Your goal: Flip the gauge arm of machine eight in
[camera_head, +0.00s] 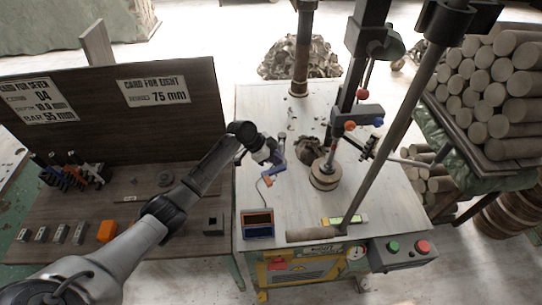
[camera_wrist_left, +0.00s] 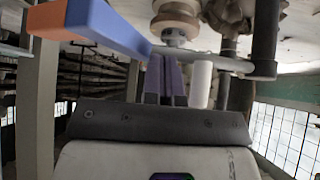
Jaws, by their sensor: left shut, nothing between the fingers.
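My left gripper (camera_head: 268,158) reaches over the left part of the white machine table, with its fingers (camera_wrist_left: 166,78) shut and empty. A gauge arm with a blue bar (camera_head: 274,174) and orange end stands right at the fingertips in the head view. In the left wrist view the blue bar (camera_wrist_left: 105,24) runs from upper left toward the fingers and joins a grey link with a white roller (camera_wrist_left: 201,84). The fingers look very close to the bar; I cannot tell whether they touch. The machine's round clay-coloured head (camera_head: 325,174) stands to the right. My right gripper is not in view.
A card for eight reading 75 mm (camera_head: 153,90) is on the dark board.

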